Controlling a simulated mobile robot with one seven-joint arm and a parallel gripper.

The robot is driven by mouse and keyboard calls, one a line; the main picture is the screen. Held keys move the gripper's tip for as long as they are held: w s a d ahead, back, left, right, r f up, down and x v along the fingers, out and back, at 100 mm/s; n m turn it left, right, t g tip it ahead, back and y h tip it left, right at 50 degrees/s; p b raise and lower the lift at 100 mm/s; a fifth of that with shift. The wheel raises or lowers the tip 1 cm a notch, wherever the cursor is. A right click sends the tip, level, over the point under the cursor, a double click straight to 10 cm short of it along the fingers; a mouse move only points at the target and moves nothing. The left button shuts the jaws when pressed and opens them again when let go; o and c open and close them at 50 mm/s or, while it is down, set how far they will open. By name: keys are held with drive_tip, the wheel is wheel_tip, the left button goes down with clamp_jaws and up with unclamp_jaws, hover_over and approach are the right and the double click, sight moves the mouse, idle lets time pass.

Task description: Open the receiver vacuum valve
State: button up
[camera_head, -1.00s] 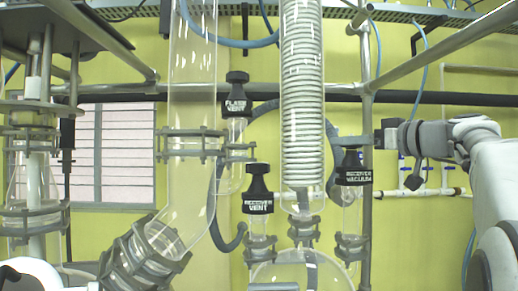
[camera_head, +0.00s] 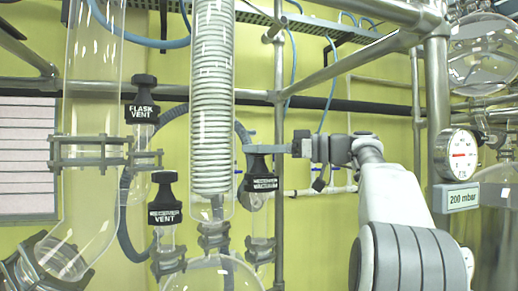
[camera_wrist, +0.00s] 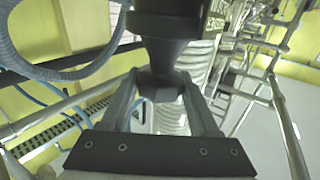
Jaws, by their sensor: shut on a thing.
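The receiver vacuum valve (camera_head: 262,182) is a black knob with a white-lettered label. It stands upright on a glass neck, right of the coiled condenser, in the head view. My gripper (camera_head: 256,149) reaches it from the right at the height of the knob's top. In the wrist view the black valve (camera_wrist: 170,28) sits between the two grey fingers of my gripper (camera_wrist: 162,82), which are shut on its knob. The arm and fingers hide the knob's top in the head view. I cannot tell how far the valve is turned.
The receiver vent valve (camera_head: 164,205) and flask vent valve (camera_head: 143,100) stand to the left. The coiled condenser (camera_head: 211,100) is close beside my gripper. A metal post (camera_head: 279,120) stands just behind. A gauge (camera_head: 460,155) with a 200 mbar sign (camera_head: 462,198) is at right.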

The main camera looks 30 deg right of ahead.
drive_tip(key=shift+r, duration=0.1)
drive_tip(key=o, duration=1.1)
